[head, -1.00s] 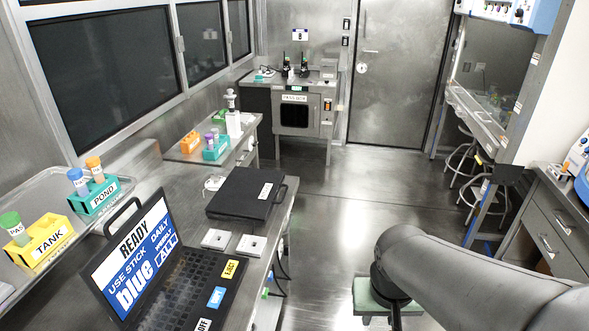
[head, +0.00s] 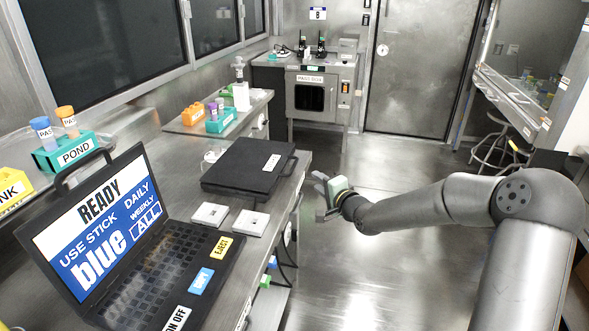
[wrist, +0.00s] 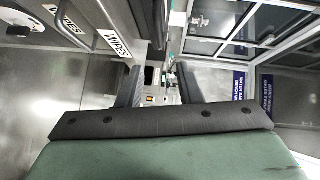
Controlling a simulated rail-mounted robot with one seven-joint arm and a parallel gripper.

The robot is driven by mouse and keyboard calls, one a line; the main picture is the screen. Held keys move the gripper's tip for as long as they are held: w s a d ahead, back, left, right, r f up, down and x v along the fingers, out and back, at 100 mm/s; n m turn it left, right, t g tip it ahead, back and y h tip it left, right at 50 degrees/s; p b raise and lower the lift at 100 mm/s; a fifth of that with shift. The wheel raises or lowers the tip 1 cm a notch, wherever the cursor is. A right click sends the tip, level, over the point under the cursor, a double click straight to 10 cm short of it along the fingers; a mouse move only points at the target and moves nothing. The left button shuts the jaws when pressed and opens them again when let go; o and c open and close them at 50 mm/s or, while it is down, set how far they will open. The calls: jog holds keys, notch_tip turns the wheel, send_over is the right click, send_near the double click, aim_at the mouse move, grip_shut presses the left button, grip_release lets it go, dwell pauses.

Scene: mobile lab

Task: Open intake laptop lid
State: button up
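A closed black laptop (head: 235,176) with a carry handle and a white label lies flat on the steel bench; the label is too small to read. A second black laptop (head: 150,270) stands open nearer to me, its screen showing "READY" and "USE STICK blue". I cannot tell from the labels which one is the intake laptop. My gripper (head: 319,196) is right of the closed laptop, out past the bench edge, pointing left and apart from it. Its two fingers are spread with nothing between them, also in the wrist view (wrist: 160,88).
Two white square plates (head: 230,218) lie between the laptops. A green POND rack (head: 72,153) and a yellow rack (head: 12,190) stand at the left. Orange and teal racks (head: 220,121) are farther back. Cables hang below the bench edge. The floor (head: 365,260) right of the bench is clear.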

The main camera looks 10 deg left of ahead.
aim_at(295, 164)
jog(key=x, duration=1.5)
jog(key=shift+w+a, duration=0.1)
jog(key=shift+c, duration=0.3)
grip_shut()
